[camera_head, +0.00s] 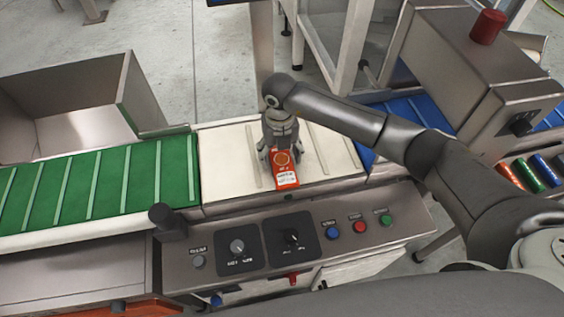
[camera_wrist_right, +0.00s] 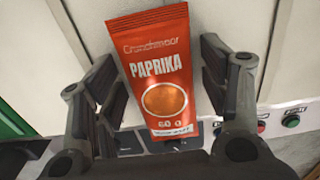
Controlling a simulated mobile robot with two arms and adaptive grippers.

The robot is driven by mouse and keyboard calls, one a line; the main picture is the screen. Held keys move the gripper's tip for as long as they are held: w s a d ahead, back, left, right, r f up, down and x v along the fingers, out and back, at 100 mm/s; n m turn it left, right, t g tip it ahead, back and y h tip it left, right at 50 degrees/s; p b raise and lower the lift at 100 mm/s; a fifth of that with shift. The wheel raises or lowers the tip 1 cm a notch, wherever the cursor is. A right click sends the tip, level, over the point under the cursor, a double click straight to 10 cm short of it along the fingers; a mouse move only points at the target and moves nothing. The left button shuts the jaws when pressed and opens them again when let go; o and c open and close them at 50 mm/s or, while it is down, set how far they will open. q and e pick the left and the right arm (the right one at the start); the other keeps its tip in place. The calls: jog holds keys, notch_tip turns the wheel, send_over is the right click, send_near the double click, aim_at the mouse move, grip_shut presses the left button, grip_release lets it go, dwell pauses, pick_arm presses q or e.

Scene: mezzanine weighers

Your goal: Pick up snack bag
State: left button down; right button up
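The snack bag (camera_head: 287,175) is a flat orange-red packet on or just above the cream belt, near its front edge. In the right wrist view the bag (camera_wrist_right: 160,65) shows its "PAPRIKA" face and lies tilted between my fingers. My right gripper (camera_head: 280,157) points down at the bag. In the wrist view the right gripper (camera_wrist_right: 168,85) has one finger beside each long edge of the bag. Whether the fingers press on it I cannot tell. My left gripper is not in view.
A green belt (camera_head: 108,187) runs left of the cream belt (camera_head: 229,165), and a blue belt (camera_head: 404,112) lies right. A control panel (camera_head: 300,240) with knobs and buttons is in front. A metal bin (camera_head: 75,95) stands behind left. A metal housing (camera_head: 470,75) stands at right, near my arm.

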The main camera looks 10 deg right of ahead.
jog(key=c, duration=0.8)
